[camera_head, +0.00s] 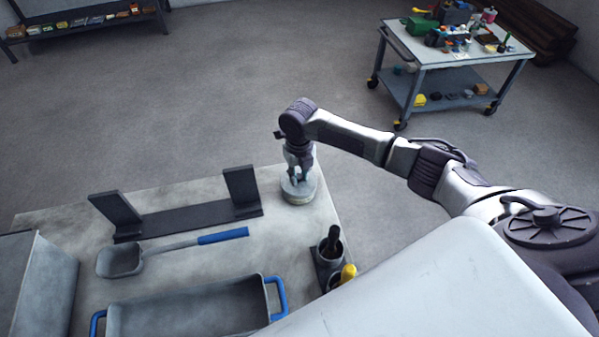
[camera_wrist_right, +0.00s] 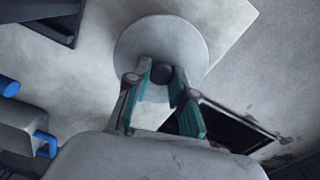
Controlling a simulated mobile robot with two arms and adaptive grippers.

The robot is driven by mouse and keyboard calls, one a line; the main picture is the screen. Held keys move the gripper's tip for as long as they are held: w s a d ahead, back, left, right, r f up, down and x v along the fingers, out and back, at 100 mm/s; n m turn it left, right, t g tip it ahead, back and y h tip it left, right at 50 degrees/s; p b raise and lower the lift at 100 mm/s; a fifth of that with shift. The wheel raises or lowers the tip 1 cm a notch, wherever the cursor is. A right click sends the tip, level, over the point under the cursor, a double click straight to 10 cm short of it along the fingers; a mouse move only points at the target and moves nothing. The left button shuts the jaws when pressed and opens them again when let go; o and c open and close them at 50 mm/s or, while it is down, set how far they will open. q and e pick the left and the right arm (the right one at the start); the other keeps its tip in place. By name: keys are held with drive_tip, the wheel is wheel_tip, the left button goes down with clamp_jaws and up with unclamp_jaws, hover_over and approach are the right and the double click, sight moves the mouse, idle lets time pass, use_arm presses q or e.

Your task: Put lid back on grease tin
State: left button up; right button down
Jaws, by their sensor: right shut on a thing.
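The grease tin (camera_head: 299,199) is a short, round, grey tin near the far right corner of the worktop in the head view. Its round grey lid (camera_wrist_right: 133,42) fills the upper middle of the right wrist view, with a dark knob (camera_wrist_right: 161,73) at its centre. My right gripper (camera_head: 299,176) points down over the tin, its fingers shut on the lid's knob. The lid is over the tin's top; whether it is fully seated I cannot tell. The lid hides the tin in the wrist view. My left gripper is not in view.
A black rack (camera_head: 185,218) stands left of the tin. A blue-handled scoop (camera_head: 190,244), a tray with blue handles (camera_head: 185,308) and black holders (camera_head: 329,262) lie nearer. A cluttered cart (camera_head: 450,55) stands apart at the back right.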

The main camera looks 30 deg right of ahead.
idle(0.4)
drive_tip(key=c, duration=0.9)
unclamp_jaws()
drive_tip(key=o, duration=0.5)
drive_tip(key=shift+c, duration=0.2)
drive_tip(key=shift+r+p, duration=3.25)
drive_tip(key=shift+r, duration=0.25)
